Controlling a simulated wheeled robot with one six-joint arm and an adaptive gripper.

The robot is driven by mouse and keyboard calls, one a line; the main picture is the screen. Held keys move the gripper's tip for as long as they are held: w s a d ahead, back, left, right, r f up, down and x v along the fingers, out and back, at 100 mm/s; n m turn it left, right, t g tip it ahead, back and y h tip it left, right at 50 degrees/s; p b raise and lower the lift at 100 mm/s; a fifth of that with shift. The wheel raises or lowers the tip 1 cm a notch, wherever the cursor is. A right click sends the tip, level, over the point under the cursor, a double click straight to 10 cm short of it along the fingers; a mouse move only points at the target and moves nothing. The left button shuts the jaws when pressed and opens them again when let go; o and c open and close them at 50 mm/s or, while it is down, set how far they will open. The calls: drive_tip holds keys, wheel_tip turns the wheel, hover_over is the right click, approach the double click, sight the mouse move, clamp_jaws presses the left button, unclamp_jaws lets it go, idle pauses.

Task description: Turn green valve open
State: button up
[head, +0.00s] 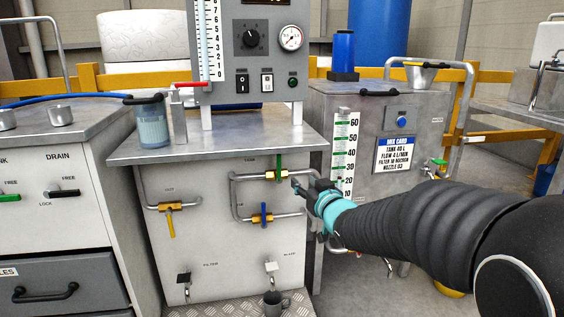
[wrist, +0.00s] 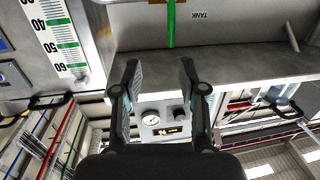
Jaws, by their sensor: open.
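The green valve handle (head: 279,163) stands upright, across its level pipe, on a brass body (head: 277,175) at the front panel of the middle cabinet. The label above it reads TANK. My gripper (head: 298,184) is just right of the valve in the head view, and its fingers look small and partly dark there. In the wrist view my gripper (wrist: 158,76) is open and empty, with both fingers apart. The green handle (wrist: 171,24) lies beyond the fingertips there, between their lines and a little toward the right finger. No contact shows.
A blue valve handle (head: 263,213) sits below on the same piping, and a yellow handle (head: 171,224) hangs at left. The grey tank cabinet (head: 352,120) with a level scale (head: 344,150) is close on the right.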

sight(280, 164)
drive_tip(key=shift+n+y, duration=0.3)
drive_tip(key=shift+y, duration=0.3)
drive_tip(key=x, duration=1)
drive_tip(key=a+x, duration=0.1)
drive_tip(key=x, duration=0.4)
drive_tip(key=shift+s+a+r+p, duration=0.1)
drive_tip(key=shift+r+p, duration=0.1)
drive_tip(key=shift+p, duration=0.15)
clamp_jaws()
